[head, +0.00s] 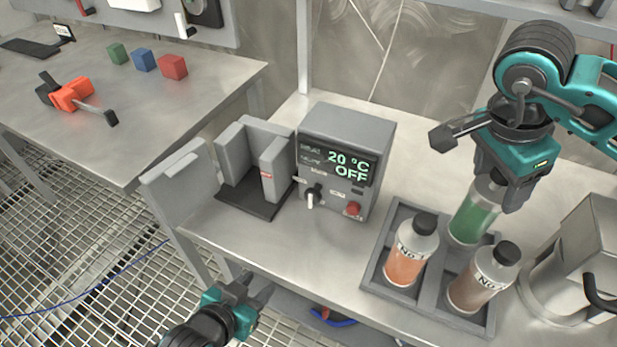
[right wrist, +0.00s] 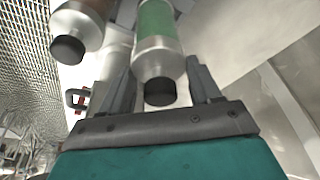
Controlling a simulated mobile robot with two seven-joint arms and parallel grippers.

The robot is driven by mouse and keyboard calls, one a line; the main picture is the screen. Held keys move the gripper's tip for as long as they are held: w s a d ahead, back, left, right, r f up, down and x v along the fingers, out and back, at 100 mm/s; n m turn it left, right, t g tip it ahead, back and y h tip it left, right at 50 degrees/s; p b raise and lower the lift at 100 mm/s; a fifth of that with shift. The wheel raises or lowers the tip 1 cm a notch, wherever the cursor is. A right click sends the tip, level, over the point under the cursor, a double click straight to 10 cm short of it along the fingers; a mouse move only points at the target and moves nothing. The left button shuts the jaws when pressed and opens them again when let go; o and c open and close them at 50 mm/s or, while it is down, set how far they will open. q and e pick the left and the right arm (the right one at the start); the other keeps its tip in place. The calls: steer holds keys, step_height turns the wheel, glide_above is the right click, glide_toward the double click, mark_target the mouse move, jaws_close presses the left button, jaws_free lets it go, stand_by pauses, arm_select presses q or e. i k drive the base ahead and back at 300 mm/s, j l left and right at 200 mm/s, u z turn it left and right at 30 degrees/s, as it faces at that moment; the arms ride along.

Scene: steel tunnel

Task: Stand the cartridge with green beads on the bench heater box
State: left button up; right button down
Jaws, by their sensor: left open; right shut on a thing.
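The cartridge with green beads (head: 473,220) is upright at the back compartment of the grey tray (head: 368,278). My right gripper (head: 492,183) is shut on its top end from above; whether its base touches the tray floor I cannot tell. In the right wrist view the green cartridge (right wrist: 158,35) sits between the fingers, black cap toward the palm. The heater has a grey control unit (head: 330,122) reading 20 °C OFF, with an open-topped walled box (head: 237,160) on a dark plate beside it, its side panel swung out left. My left gripper (head: 240,290) is open and empty before the bench edge.
An orange cartridge (head: 405,262) and a brown cartridge (head: 475,287) stand in the same tray, close to the green one. A steel vessel with a black handle (head: 580,262) is at right. A second bench at left holds small blocks (head: 144,60) and an orange clamp (head: 72,95).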

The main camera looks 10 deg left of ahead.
mark_target(260, 183)
steer(key=k+u, duration=0.15)
steer(key=u, duration=0.55)
steer(key=k+j, duration=0.1)
steer(key=j, duration=0.4)
steer(key=u, duration=0.05)
